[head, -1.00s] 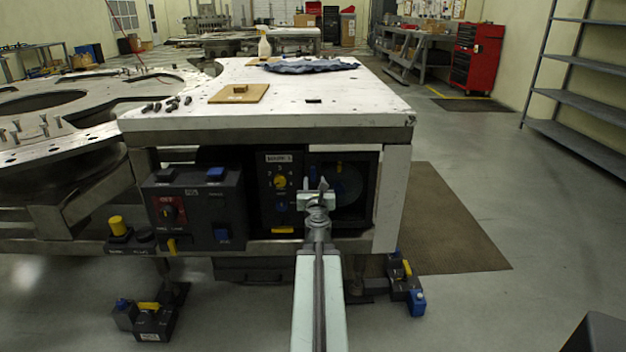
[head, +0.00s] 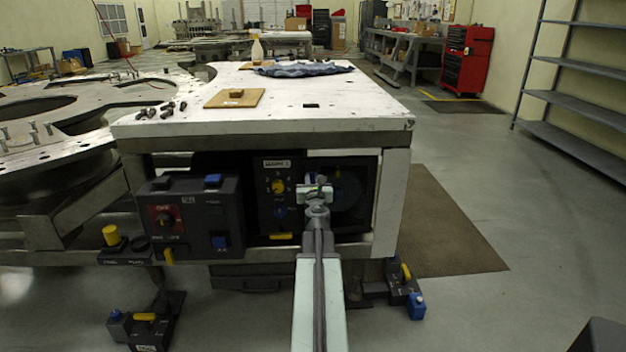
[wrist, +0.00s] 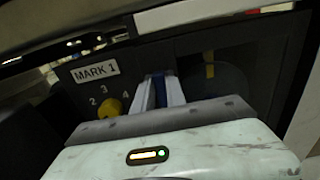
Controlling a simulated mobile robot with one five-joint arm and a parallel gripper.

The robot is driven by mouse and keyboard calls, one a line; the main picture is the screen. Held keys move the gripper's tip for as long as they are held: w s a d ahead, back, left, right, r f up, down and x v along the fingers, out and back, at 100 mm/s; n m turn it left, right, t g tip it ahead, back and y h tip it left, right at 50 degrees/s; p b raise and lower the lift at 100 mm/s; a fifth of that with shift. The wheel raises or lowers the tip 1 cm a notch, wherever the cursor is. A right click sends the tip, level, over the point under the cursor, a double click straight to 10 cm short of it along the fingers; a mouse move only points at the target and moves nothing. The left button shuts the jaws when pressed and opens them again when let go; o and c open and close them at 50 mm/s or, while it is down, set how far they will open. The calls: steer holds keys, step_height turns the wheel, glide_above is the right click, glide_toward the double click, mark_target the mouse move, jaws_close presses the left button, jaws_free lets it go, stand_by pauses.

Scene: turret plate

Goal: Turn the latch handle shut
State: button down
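A dark panel marked MARK 1 (wrist: 95,70) is set under the white table top; it also shows in the head view (head: 277,163). My gripper (wrist: 160,80) is in front of the panel, right of its yellow knob (wrist: 110,107). An upright blue piece (wrist: 158,90), possibly the latch handle, shows between my two pale fingers. I cannot tell whether the fingers press on it. A dark round disc (wrist: 225,85) with a yellow mark lies behind and to the right. In the head view my gripper (head: 316,186) covers part of the panel.
A white table leg (head: 391,205) is to the right. A blue cloth (head: 303,69) and a wooden plate (head: 235,98) lie on the table.

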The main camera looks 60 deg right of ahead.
steer(key=shift+n, duration=0.3)
steer(key=n, duration=0.3)
steer(key=shift+w+a+f+n, duration=0.1)
steer(key=shift+w+n, duration=0.05)
steer(key=shift+n, duration=0.25)
steer(key=n, duration=0.4)
steer(key=n+b, duration=0.1)
steer(key=n, duration=0.3)
steer(key=f+n, duration=0.1)
steer(key=n, duration=0.4)
steer(key=shift+w+a+f, duration=0.1)
steer(key=shift+w+a, duration=0.15)
steer(key=shift+w, duration=0.1)
steer(key=shift+n, duration=0.4)
